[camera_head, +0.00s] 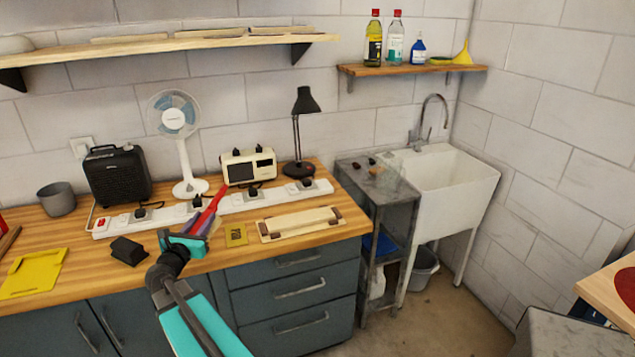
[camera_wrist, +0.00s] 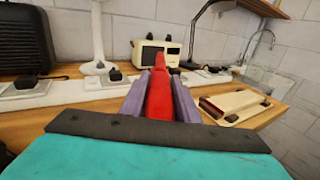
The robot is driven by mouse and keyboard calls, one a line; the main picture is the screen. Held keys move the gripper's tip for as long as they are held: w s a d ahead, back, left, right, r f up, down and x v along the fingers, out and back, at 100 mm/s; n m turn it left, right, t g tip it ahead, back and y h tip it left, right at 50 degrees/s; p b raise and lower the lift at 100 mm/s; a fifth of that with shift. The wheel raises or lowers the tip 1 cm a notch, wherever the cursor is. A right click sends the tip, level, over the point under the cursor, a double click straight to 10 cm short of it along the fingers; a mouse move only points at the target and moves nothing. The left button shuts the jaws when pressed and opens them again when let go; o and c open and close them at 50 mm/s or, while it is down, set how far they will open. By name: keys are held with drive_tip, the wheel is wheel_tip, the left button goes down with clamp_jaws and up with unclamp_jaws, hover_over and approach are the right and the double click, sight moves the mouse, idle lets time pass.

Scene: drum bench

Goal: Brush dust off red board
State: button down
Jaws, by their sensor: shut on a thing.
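White socket strips (camera_head: 275,197) with plugs run along the bench, before a black speaker (camera_head: 117,175), fan (camera_head: 188,187), cream device (camera_head: 238,171) and black lamp (camera_head: 298,169). Open floor (camera_head: 480,310) separates bench and right-hand table.

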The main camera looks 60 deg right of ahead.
drive_tip(key=s+d+r+m+g, duration=0.1)
drive_tip(key=s+d+r+g, duration=0.1)
drive_tip(key=s+d, duration=1)
drive_tip(key=s+d+r+m+g+p, duration=0.1)
drive_tip(key=s+d+r+g, duration=0.1)
drive_tip(key=s+d, duration=1.1)
drive_tip(key=d, duration=0.6)
drive_tip(key=shift+r+m+g+h+p, duration=0.2)
drive_tip(key=shift+m+g+h+p, duration=0.1)
drive_tip(key=shift+m+h, duration=0.1)
drive_tip(key=shift+s, duration=0.1)
